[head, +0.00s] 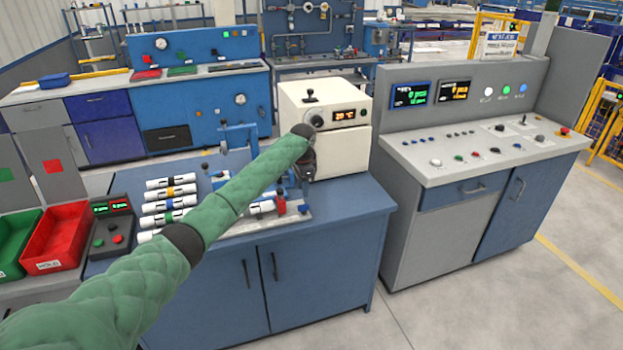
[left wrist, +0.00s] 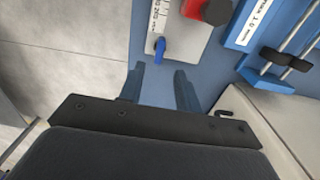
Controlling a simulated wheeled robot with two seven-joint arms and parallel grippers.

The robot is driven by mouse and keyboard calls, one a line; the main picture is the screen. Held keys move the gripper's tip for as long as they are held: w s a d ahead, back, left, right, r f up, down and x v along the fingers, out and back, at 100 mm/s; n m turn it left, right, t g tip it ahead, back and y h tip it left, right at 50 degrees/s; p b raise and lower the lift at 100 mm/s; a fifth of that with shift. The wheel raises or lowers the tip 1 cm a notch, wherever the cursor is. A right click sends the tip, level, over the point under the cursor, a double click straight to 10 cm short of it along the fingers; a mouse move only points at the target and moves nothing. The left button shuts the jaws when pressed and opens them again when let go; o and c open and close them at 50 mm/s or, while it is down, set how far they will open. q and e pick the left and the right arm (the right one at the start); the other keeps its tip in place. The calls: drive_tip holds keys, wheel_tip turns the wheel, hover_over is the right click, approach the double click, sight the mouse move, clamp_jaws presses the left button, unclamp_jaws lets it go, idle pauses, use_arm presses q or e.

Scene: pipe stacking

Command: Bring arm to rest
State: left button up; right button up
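My left arm (head: 225,205), in a green sleeve, reaches from the lower left across the blue workbench (head: 340,215) in the head view. Its dark wrist end (head: 303,155) is in front of the cream machine (head: 345,105); the fingers are hard to make out there. In the left wrist view my left gripper (left wrist: 159,70) has its two fingers apart with nothing between them. Beyond the fingertips is a grey plate (left wrist: 182,42) with a blue lever tip (left wrist: 160,46) and a red and black knob (left wrist: 207,10). My right gripper is not in view.
Several white pipes with coloured bands (head: 168,206) lie stacked on the bench, left of my arm. A red bin (head: 57,238) and a green bin (head: 15,245) stand at the left. A grey control console (head: 470,150) stands at the right. Floor is clear at the lower right.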

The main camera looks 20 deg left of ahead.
use_arm(q)
drive_tip(key=s+d+f+n+t+h, duration=0.1)
drive_tip(key=s+d+f, duration=0.6)
drive_tip(key=s+f, duration=0.3)
drive_tip(key=s+d+f, duration=0.6)
drive_tip(key=s+f, duration=0.1)
drive_tip(key=s, duration=0.5)
drive_tip(key=s+f+n+t, duration=0.15)
drive_tip(key=s+n, duration=0.25)
drive_tip(key=s, duration=2)
drive_tip(key=s+a+r+n+t, duration=0.1)
drive_tip(key=s+a+r+n, duration=0.15)
drive_tip(key=s, duration=0.55)
drive_tip(key=s+a+r+n, duration=0.2)
drive_tip(key=s+a+r, duration=0.15)
drive_tip(key=s, duration=0.55)
drive_tip(key=s+f+g, duration=0.1)
drive_tip(key=s+f, duration=0.1)
drive_tip(key=f, duration=2.1)
drive_tip(key=s+d+f, duration=0.1)
drive_tip(key=s+f, duration=0.2)
drive_tip(key=f, duration=2)
drive_tip(key=shift+s+d+g, duration=0.15)
drive_tip(key=shift+d+g, duration=0.15)
drive_tip(key=shift+g, duration=0.05)
